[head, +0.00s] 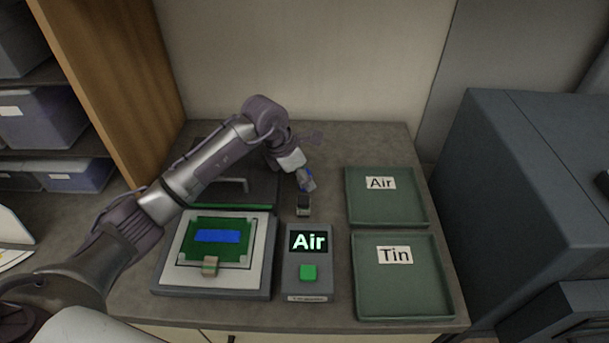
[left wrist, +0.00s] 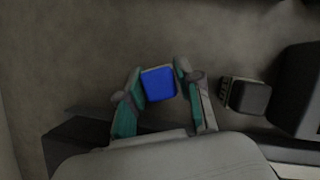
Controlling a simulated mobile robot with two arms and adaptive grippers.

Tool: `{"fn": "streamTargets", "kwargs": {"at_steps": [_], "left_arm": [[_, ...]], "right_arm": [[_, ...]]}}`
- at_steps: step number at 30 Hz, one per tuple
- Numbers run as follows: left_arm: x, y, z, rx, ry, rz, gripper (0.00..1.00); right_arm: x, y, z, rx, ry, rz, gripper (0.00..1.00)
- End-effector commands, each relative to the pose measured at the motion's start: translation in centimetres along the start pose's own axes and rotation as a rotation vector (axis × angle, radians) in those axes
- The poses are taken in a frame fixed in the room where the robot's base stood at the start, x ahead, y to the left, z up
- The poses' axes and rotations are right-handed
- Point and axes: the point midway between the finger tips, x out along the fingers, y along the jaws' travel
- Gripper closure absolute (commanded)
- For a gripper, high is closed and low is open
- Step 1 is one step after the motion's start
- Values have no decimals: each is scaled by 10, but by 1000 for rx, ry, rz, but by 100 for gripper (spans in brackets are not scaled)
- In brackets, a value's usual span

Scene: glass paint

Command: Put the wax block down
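My left gripper (head: 306,186) reaches over the back middle of the bench, above and behind a small dark block. In the left wrist view its two fingers (left wrist: 160,75) sit close against both sides of a small block with a blue face and a pale edge, which I take as the wax block (left wrist: 158,84). The block shows blue in the head view between the fingers. How far it is above the bench top is hard to tell. My right gripper is not in view.
The small dark block (head: 303,204) stands close by; it also shows in the wrist view (left wrist: 249,97). A control box (head: 308,284) reads "Air". Green trays labelled Air (head: 412,216) and Tin (head: 380,303) are at right. A framed green panel (head: 170,273) carries a blue strip and a tan block.

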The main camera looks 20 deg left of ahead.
Motion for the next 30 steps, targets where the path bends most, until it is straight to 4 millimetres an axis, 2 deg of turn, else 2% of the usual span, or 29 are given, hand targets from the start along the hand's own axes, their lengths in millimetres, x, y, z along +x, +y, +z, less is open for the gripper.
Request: {"fn": "streamTargets", "kwargs": {"at_steps": [1,2,11,14,15,30], "left_arm": [[0,0,0,0,0,0,52],[0,0,0,0,0,0,47],[-1,0,1,0,0,0,47],[-6,0,2,0,-1,0,47],[-9,1,1,0,-2,2,47],[-106,1,1,0,-1,3,47]], "right_arm": [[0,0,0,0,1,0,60],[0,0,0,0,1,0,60],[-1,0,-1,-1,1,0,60],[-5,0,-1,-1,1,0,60],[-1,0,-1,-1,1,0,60],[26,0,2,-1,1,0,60]]}}
